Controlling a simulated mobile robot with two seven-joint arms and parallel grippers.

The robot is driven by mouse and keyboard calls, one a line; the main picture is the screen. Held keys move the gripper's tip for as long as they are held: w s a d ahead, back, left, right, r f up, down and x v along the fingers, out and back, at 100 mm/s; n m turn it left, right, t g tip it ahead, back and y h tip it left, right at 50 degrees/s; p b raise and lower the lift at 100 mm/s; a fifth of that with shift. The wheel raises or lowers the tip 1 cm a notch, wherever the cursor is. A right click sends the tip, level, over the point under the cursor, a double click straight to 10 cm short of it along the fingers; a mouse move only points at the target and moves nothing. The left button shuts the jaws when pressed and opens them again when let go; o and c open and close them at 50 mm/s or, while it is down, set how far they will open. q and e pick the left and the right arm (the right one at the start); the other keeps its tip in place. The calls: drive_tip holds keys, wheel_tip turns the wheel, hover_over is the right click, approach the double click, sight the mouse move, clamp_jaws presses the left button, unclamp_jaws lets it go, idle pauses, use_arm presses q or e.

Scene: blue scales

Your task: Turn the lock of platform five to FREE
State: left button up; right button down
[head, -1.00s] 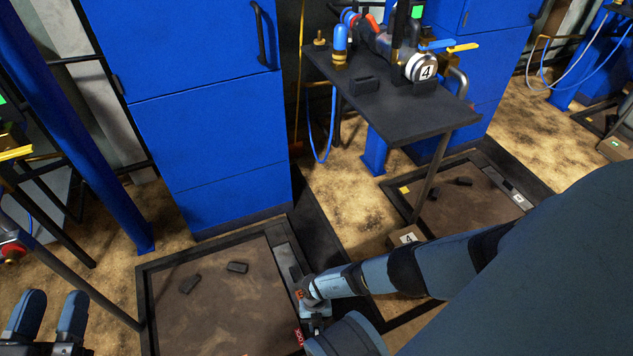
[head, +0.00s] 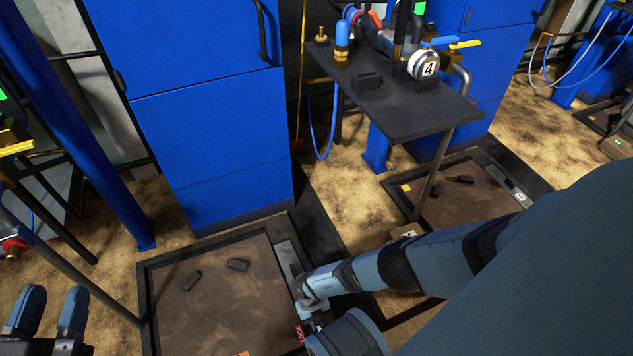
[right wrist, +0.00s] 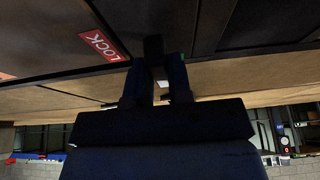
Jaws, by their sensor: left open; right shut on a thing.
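A low platform (head: 142,290) with a dark frame and brown top lies on the floor at the front. I cannot read its number. A metal strip (head: 284,254) runs along its right side, with a red LOCK label (head: 299,332), which also shows in the right wrist view (right wrist: 104,45). My right gripper (head: 306,296) is at this strip, just beyond the label. In the right wrist view its fingers (right wrist: 156,72) are shut on a dark lock handle (right wrist: 152,46), mostly hidden. My left gripper (head: 47,312) is open and empty at the lower left.
A dark table (head: 420,112) with a valve assembly marked 4 (head: 429,69) stands at the back right, above another floor platform (head: 465,205).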

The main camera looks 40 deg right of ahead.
drive_tip(key=c, duration=1)
unclamp_jaws()
drive_tip(key=shift+c, duration=0.2)
drive_tip(key=shift+r, duration=0.2)
drive_tip(key=p+v, duration=0.2)
drive_tip(key=shift+w+r, duration=0.1)
drive_tip(key=shift+r, duration=0.2)
use_arm(q)
drive_tip(key=shift+s+d+r+n+g+y+p, duration=0.15)
drive_tip(key=shift+s+d+r+n+p, duration=0.3)
drive_tip(key=shift+n+p, duration=0.5)
drive_tip(key=shift+s+d+r+n+g+y+p, duration=0.2)
drive_tip(key=shift+s+n+p, duration=0.3)
drive_tip(key=shift+p, duration=0.7)
drive_tip(key=shift+s+d+r+n+g+h+p, duration=0.1)
drive_tip(key=shift+s+d+r+n+g+p, duration=0.25)
drive_tip(key=shift+n+p, duration=0.6)
use_arm(e)
drive_tip(key=a+v, duration=0.1)
drive_tip(key=v, duration=0.9)
drive_tip(key=shift+w+d+r, duration=0.3)
drive_tip(key=shift+d, duration=0.25)
